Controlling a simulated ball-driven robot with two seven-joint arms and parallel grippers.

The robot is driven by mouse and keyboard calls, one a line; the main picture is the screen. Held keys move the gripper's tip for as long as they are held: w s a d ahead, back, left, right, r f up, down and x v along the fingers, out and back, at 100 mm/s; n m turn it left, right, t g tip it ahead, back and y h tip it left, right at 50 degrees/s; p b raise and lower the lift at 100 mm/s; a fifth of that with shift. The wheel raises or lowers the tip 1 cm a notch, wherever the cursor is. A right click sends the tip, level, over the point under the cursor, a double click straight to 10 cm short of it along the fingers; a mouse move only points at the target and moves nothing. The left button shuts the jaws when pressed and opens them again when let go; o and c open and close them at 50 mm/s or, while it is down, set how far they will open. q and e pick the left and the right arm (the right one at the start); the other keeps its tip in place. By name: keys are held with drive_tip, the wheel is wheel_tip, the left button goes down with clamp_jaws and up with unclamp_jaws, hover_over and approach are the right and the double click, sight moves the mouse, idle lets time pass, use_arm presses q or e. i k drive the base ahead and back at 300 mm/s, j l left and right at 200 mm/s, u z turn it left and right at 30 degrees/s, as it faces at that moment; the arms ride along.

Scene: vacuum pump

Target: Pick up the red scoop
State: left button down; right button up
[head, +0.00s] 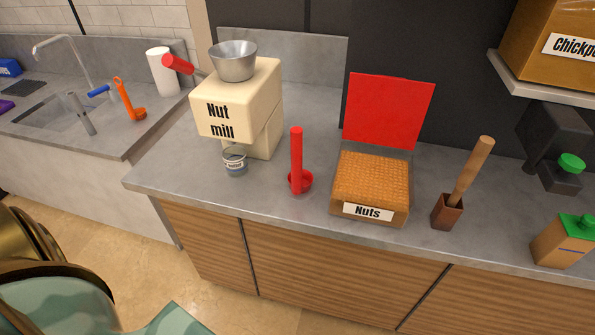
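The red scoop (297,162) stands on the grey counter, its handle upright and its round bowl at the bottom. It is between the cream nut mill (262,105) on its left and the open box of nuts (372,178) on its right. Nothing holds it. Neither of my grippers shows clearly in the head view. Parts of my own body show at the lower left.
A small metal cup (235,163) sits under the mill's front. A brown holder with a wooden handle (472,170) stands right of the nuts, and a carton with a green cap (563,240) is farther right. The counter (290,209) before the scoop is clear.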

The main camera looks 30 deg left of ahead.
sight(300, 180)
drive_tip(key=u, duration=1.4)
drive_tip(key=z, duration=0.45)
